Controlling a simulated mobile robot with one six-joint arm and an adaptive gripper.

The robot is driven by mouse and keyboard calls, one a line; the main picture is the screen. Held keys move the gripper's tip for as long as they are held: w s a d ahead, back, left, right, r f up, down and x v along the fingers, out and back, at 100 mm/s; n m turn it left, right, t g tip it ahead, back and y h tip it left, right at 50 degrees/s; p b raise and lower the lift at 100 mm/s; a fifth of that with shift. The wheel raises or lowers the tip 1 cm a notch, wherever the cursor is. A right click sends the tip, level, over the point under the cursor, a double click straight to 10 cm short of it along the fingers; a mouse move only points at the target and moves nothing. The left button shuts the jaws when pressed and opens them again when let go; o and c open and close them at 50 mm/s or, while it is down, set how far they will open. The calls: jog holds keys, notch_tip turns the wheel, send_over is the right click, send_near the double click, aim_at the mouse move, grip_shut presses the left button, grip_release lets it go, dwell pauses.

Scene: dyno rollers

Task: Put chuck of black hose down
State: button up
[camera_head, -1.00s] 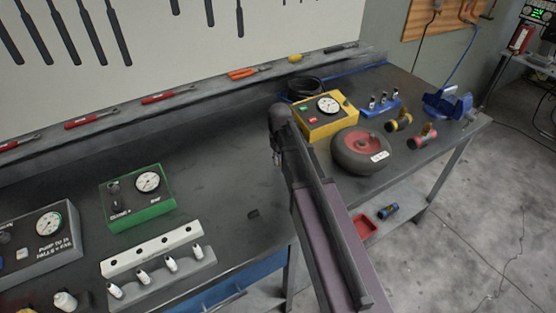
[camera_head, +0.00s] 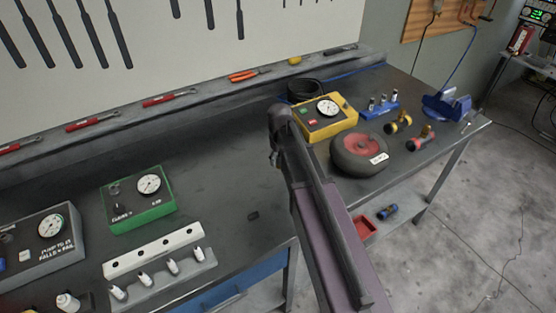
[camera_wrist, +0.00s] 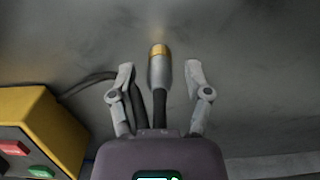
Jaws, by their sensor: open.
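The chuck (camera_wrist: 159,60) of the black hose is a silver cylinder with a brass tip, seen in the wrist view over the grey bench top. My gripper (camera_wrist: 160,71) is open, with one finger on each side of the chuck and a visible gap to both. The black hose (camera_wrist: 98,77) runs from the chuck back between the fingers and shows again at left, toward the yellow box. I cannot tell whether the chuck touches the bench. In the head view my arm hides the chuck; a black hose coil (camera_head: 304,88) lies behind the yellow box.
The yellow gauge box (camera_head: 327,118) stands close to the right of my arm's end, also at left in the wrist view (camera_wrist: 38,125). A wheel (camera_head: 360,153) lies nearby. A green gauge box (camera_head: 138,200) stands left. The bench (camera_head: 215,150) between is mostly clear.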

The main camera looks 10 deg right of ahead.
aim_at(280, 157)
jog(key=shift+r+p, duration=5.25)
jog(key=shift+r, duration=0.25)
jog(key=shift+s, duration=0.2)
jog(key=s+m, duration=0.3)
jog(key=s, duration=1.2)
jog(key=shift+s+a+m, duration=0.2)
jog(key=shift+a+m, duration=0.1)
jog(key=shift+f+b, duration=0.95)
